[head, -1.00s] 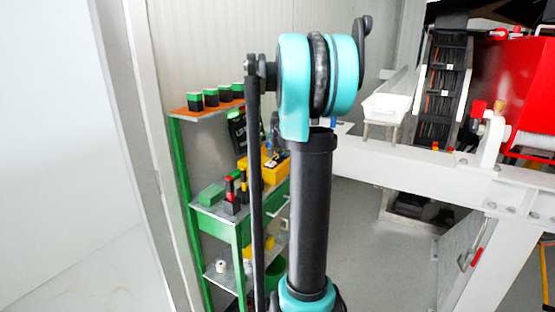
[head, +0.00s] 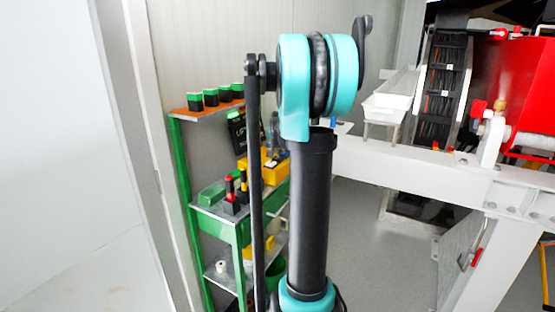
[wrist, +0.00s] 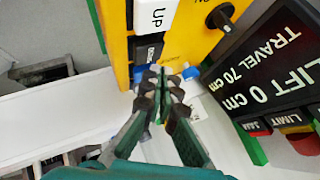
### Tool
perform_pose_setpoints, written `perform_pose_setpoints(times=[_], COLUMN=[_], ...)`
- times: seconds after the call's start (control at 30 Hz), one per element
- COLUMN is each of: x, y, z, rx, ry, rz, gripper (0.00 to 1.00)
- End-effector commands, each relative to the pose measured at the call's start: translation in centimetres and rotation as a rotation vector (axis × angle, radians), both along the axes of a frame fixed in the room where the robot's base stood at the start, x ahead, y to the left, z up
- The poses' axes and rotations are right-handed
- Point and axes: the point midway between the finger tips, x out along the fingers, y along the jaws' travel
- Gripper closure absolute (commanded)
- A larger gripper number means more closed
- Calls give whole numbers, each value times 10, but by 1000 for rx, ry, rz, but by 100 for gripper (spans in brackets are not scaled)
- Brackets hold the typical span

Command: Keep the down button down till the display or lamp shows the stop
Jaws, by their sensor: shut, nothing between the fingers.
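A yellow control box (wrist: 195,30) fills the top of the wrist view; it also shows on the green shelf in the head view (head: 272,170). It carries a white button marked UP (wrist: 155,15) and, beside it, a dark button (wrist: 147,50) whose lettering I cannot read. My gripper (wrist: 163,76) is shut and empty, its tips at the near edge of the dark button. I cannot tell whether they touch or press it. The black display (wrist: 265,65) reads LIFT 0 cm, TRAVEL 70 cm. Below are labels JAM (wrist: 255,128) and LIMIT (wrist: 293,119), with red-brown lamps near them.
A black knob (wrist: 220,16) sits on the box near the UP button. The green shelf (head: 190,207) holds several green-topped blocks (head: 211,98) and small tools. A white beam (head: 400,165) and red machine (head: 520,90) stand to the right. The floor at left is clear.

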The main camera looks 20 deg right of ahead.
Motion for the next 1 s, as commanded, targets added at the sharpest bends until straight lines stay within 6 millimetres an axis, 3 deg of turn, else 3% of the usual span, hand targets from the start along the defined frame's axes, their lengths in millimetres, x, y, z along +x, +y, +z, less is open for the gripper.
perform_pose_setpoints(times=[1.0], x=[0], y=[0], z=[-11], rx=[0], ry=[0], rz=[0], gripper=[100])
